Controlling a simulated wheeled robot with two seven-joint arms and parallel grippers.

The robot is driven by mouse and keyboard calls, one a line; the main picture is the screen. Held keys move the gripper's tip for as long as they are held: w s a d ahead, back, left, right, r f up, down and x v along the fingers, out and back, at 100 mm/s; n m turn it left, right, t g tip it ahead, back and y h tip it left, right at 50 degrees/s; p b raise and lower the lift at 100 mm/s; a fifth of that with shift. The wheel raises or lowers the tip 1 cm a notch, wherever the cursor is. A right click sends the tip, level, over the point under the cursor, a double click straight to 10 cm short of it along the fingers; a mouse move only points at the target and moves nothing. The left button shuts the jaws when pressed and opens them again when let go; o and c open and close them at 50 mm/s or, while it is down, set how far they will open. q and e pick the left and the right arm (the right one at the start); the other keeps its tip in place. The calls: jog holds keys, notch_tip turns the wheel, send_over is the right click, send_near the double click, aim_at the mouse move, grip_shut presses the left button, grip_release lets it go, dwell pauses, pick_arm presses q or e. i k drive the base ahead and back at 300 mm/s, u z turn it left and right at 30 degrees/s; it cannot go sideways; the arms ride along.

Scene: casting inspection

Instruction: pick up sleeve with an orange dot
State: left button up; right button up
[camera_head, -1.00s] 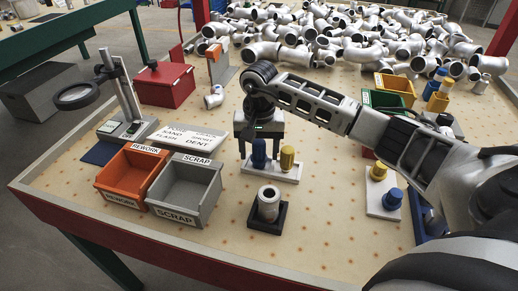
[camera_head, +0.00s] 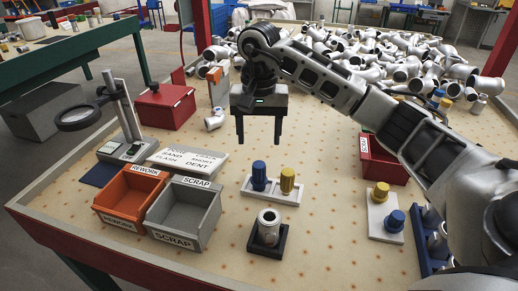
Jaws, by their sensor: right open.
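A grey metal sleeve (camera_head: 268,222) stands upright in a black square holder (camera_head: 267,247) at the front middle of the table. More grey cylinders, perhaps sleeves, stand in a blue rack (camera_head: 422,262) at the right, partly hidden by my arm. I cannot make out an orange dot on any of them. My right gripper (camera_head: 259,142) is open and empty, fingers pointing down, raised above the table behind a white plate (camera_head: 290,196) with a blue plug (camera_head: 259,175) and a yellow plug (camera_head: 287,180). My left gripper is not in view.
An orange rework bin (camera_head: 120,204) and a grey scrap bin (camera_head: 207,224) stand at the left, with a magnifier (camera_head: 78,117) behind. A red box (camera_head: 382,165) and another plug plate (camera_head: 385,228) stand at the right. Pipe castings (camera_head: 400,62) are heaped at the back.

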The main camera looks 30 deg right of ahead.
aim_at(269, 219)
jog(key=k, duration=1)
